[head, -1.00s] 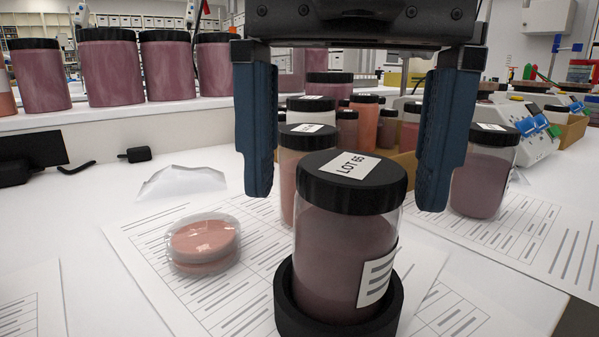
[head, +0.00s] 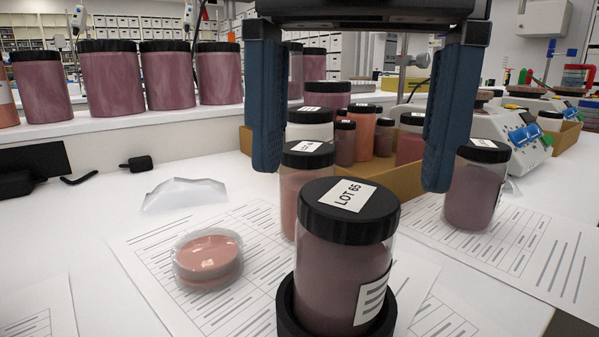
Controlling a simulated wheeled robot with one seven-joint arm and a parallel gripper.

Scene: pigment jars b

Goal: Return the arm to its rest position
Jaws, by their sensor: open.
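My gripper (head: 352,172) is open and empty, with two blue fingers pointing down at the top middle of the head view. It is above and behind the jar labelled LOT 65 (head: 345,262), apart from its lid as far as I can see. That jar has a black lid and dark mauve contents. It stands upright in a black round holder (head: 290,318) at the bottom of the view. The lower part of the holder is cut off by the picture edge.
A pink jar (head: 297,195) stands close behind the LOT 65 jar, and a mauve jar (head: 473,190) stands at right. A clear dish with pink contents (head: 208,258) lies on paper at left. A cardboard tray (head: 402,183) holds several jars. Large jars (head: 110,80) line the back shelf.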

